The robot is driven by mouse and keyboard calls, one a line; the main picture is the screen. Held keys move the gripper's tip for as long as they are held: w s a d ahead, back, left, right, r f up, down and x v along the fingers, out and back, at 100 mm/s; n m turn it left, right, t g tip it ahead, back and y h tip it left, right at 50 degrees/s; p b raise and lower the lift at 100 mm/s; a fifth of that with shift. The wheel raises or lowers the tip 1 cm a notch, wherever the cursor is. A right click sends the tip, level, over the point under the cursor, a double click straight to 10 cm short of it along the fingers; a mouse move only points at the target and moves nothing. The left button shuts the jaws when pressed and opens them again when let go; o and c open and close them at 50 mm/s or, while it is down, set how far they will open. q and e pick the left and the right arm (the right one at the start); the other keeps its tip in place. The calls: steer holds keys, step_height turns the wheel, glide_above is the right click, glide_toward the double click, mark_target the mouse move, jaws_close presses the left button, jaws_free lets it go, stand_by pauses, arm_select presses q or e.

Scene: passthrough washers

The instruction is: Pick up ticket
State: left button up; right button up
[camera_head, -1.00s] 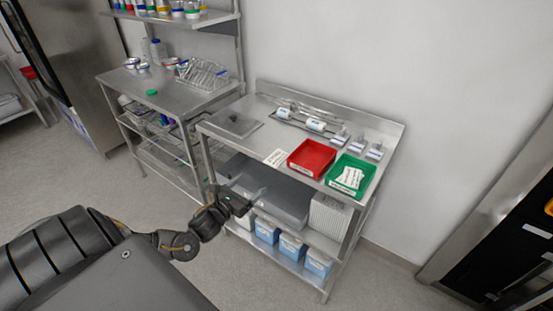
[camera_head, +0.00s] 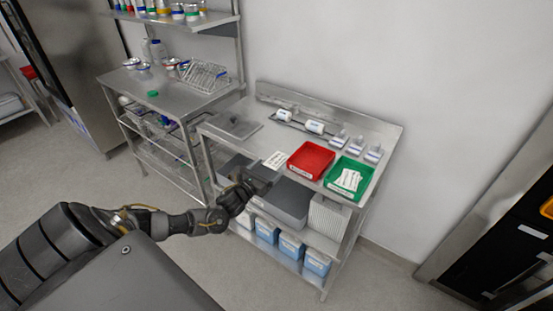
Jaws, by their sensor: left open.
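A white ticket (camera_head: 274,160) with dark print lies on the steel table (camera_head: 227,153), close to its front edge and left of the red tray. My left gripper (camera_head: 262,182) is open and empty, just in front of the table's front edge and below the ticket in the picture. It appears apart from the ticket. My right gripper is not in view. More white tickets (camera_head: 347,180) lie in the green tray.
A red tray (camera_head: 311,160) and a green tray (camera_head: 349,178) stand right of the ticket. White label rolls (camera_head: 315,127) and several small stamp-like items (camera_head: 355,145) stand behind. A flat metal lid (camera_head: 233,125) lies at left. Blue-white boxes (camera_head: 291,245) fill the lower shelf.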

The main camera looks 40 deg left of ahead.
mark_target(267, 163)
arm_select(q)
steer(key=c, duration=1.1)
steer(key=shift+r, duration=0.15)
step_height(267, 163, up, 3)
steer(key=shift+f+b, duration=0.1)
steer(key=shift+b, duration=0.55)
steer(key=s+a+r+b, duration=0.1)
steer(key=s+a+r, duration=0.3)
steer(key=s+r, duration=0.1)
steer(key=s+a+r+b, duration=0.1)
steer(key=s+a+r, duration=0.4)
steer(key=shift+s+a+b, duration=0.1)
steer(key=shift+a+b, duration=0.2)
steer(key=shift+b, duration=0.1)
